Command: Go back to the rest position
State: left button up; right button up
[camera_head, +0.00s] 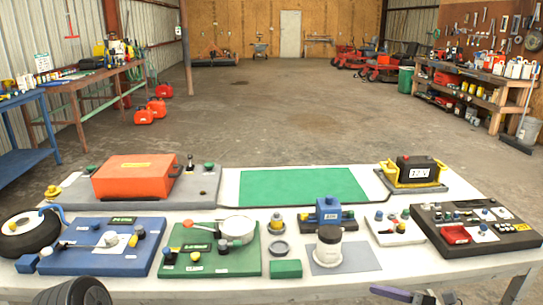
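A dark, partly purple piece (400,294) shows at the bottom edge, right of centre, in front of the white table's near edge. It may be part of my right gripper, but it is cut off by the frame and I cannot tell its finger opening. My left gripper is not in view. No gripper is over the table or touching anything on it. A black ribbed round thing (82,293) is cut off at the bottom left; I cannot tell what it is.
The white table (330,283) holds a blue board (95,262), green board (245,264), orange box (135,177), green mat (285,187), battery (417,170), black panel (425,222) and tire (28,243). Workbenches stand left (100,78) and right (490,78). The concrete floor (290,110) between them is open.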

jog(key=s+a+f+n+g+h+p, duration=0.1)
jog(key=s+f+n+g+h, duration=0.55)
jog(key=f, duration=0.65)
jog(key=s+a+f+n+g+h, duration=0.1)
jog(key=s+f+n+h, duration=0.3)
jog(key=s+f, duration=0.65)
jog(key=s+a+f+n+p, duration=0.1)
jog(key=s+a+n, duration=0.3)
jog(key=a, duration=0.3)
jog(key=s+a+f+n+y+p, duration=0.1)
jog(key=s+a+f+n, duration=0.1)
jog(key=s+a+n, duration=0.2)
jog(key=a+n, duration=0.3)
jog(key=a, duration=0.1)
jog(key=shift+f+g, duration=0.25)
jog(key=shift+g, duration=0.1)
